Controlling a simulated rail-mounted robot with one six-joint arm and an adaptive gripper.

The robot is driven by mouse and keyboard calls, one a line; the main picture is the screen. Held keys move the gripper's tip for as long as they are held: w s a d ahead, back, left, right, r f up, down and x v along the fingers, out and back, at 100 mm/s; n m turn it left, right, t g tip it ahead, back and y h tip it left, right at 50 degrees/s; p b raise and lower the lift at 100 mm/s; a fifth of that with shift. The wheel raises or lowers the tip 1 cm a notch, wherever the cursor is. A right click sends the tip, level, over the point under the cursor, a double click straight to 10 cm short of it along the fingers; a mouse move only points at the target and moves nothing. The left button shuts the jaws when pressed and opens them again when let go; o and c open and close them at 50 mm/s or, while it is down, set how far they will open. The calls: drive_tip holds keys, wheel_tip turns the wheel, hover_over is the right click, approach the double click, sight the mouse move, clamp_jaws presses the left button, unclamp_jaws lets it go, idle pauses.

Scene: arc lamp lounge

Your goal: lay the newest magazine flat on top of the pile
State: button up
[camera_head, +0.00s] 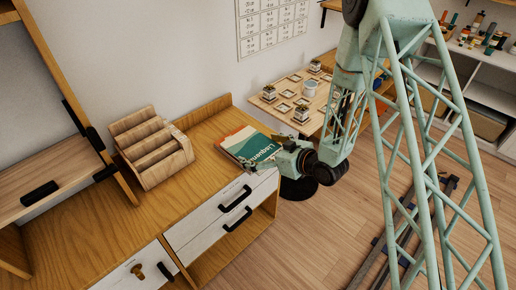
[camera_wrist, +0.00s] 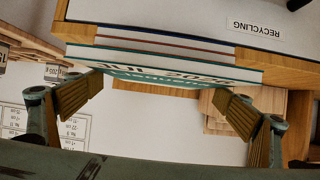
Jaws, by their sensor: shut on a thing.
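A magazine with a teal, white and orange cover (camera_head: 250,148) lies about flat at the right end of the wooden desk top. In the wrist view, which is upside down, its cover with "JUL 2025" (camera_wrist: 175,77) shows between my fingers. My gripper (camera_wrist: 160,88) is shut on this magazine, one finger at each side. In the head view my gripper (camera_head: 284,158) is at the magazine's right end. Stacked edges of a pile (camera_wrist: 160,41) show directly beneath the magazine; I cannot tell whether a thin gap separates them. Most of the pile is hidden in the head view.
A slatted wooden rack (camera_head: 152,148) stands on the desk (camera_head: 90,240) left of the magazine. A white drawer front labelled "RECYCLING" (camera_wrist: 256,27) is below the desk top. The desk between rack and magazine is clear.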

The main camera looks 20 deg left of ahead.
drive_tip(key=shift+f+b, duration=0.45)
idle(0.6)
drive_tip(key=o, duration=0.6)
drive_tip(key=shift+o, duration=0.2)
drive_tip(key=shift+d, duration=0.1)
drive_tip(key=v, duration=1.2)
drive_tip(key=shift+r, duration=0.15)
